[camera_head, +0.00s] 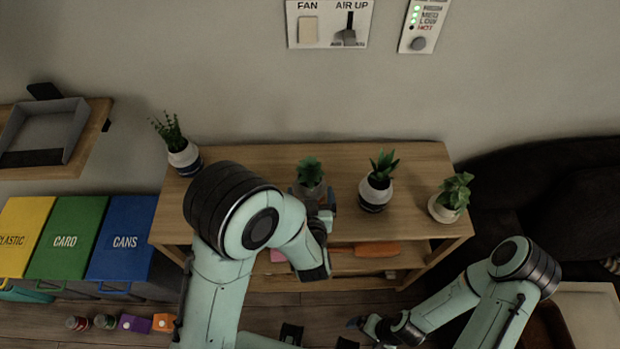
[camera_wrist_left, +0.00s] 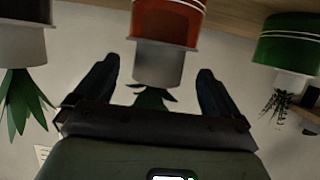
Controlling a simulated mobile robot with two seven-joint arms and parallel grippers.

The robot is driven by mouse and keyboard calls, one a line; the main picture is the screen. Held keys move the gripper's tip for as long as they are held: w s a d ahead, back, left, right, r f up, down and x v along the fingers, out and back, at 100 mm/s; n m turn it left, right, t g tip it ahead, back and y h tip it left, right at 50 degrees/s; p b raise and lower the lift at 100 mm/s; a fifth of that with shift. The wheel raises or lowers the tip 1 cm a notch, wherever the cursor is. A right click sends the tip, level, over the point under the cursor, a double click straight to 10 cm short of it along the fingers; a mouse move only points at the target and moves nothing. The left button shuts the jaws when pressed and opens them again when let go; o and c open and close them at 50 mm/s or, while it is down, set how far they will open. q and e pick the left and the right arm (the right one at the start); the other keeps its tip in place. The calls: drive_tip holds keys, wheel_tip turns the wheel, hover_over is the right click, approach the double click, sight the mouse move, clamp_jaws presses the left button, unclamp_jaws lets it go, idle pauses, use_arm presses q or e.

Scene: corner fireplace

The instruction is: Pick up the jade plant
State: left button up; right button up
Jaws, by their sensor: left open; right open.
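Four potted plants stand in a row on the wooden shelf unit. The second from the left, a small plant with a green leaf cluster (camera_head: 309,172), is between the fingers of my left gripper (camera_head: 313,196), which is open. In the left wrist view, upside down, its pot with an orange-red band (camera_wrist_left: 168,24) is centred ahead of the open fingers (camera_wrist_left: 152,82), leaves hanging below its grey rim. A plant with broad rounded leaves (camera_head: 455,192) stands at the right end. I cannot tell surely which is the jade plant. My right gripper (camera_head: 372,330) is open, low at the front.
A spiky-leaved plant (camera_head: 380,180) stands close right of my left gripper; a feathery plant (camera_head: 180,150) is at the left end. The wooden shelf unit (camera_head: 250,155) backs onto the wall. Recycling bins (camera_head: 70,235) stand left, a dark sofa (camera_head: 550,190) right.

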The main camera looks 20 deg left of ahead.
sight(310, 182)
use_arm(q)
drive_tip(key=shift+w+a, duration=0.2)
drive_tip(key=shift+w, duration=0.2)
drive_tip(key=p+x, duration=0.1)
drive_tip(key=x, duration=0.3)
drive_tip(key=shift+w, duration=0.4)
drive_tip(key=shift+s, duration=0.1)
use_arm(e)
drive_tip(key=shift+w+r, duration=0.5)
drive_tip(key=shift+r, duration=0.4)
use_arm(q)
drive_tip(key=shift+c, duration=0.6)
drive_tip(key=c, duration=0.7)
